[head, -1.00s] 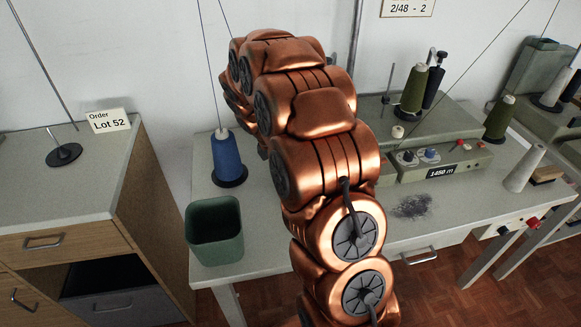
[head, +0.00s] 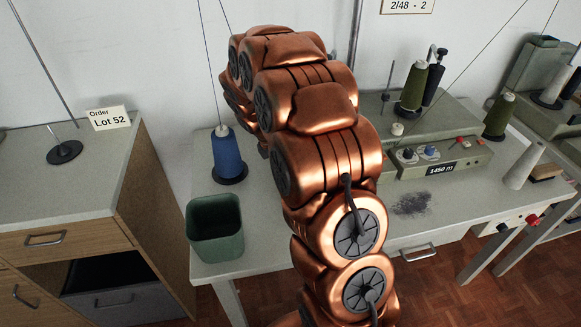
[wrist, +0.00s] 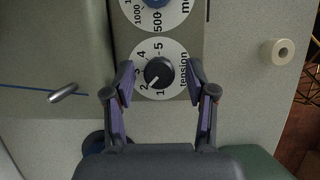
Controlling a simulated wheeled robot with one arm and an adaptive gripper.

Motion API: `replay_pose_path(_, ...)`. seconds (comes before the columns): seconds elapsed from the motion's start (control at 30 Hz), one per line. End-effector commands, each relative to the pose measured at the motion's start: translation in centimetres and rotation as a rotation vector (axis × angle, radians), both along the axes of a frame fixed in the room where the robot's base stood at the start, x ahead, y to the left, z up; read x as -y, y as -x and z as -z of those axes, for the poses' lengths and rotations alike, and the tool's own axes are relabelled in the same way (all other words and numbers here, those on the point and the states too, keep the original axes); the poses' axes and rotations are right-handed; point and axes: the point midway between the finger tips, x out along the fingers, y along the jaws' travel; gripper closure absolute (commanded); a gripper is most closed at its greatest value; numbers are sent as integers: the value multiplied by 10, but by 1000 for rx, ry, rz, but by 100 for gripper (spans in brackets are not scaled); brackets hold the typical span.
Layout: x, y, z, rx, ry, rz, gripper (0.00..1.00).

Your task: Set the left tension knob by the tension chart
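The tension dial (wrist: 140,74) is a white disc numbered 1 to 5 in the wrist view. Its dark round knob (wrist: 159,73) has a white mark pointing lower left, near the 2. My gripper (wrist: 161,67) is open, with one finger on each side of the dial, apart from the knob. In the head view two knobs, one black (head: 408,154) and one blue (head: 431,152), sit on the machine's front panel; my copper arm hides the gripper there. A sign reading "2/48 - 2" (head: 408,6) is on the wall. I cannot make out a chart with tension values.
A second dial (wrist: 183,14) marked 500 and 1000 adjoins the tension dial. A label "1450 m" (head: 441,169) is on the panel. A blue thread cone (head: 227,156) and green bin (head: 215,228) stand left of my arm. An "Order Lot 52" card (head: 109,117) stands on the cabinet.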

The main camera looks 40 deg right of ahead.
Motion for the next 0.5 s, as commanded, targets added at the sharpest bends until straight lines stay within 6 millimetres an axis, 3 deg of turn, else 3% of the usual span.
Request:
replay_pose_path(0.3,-1,-1,-3,2,1,-1,43)
replay_pose_path(0.5,-9,-6,-24,8,1,-1,43)
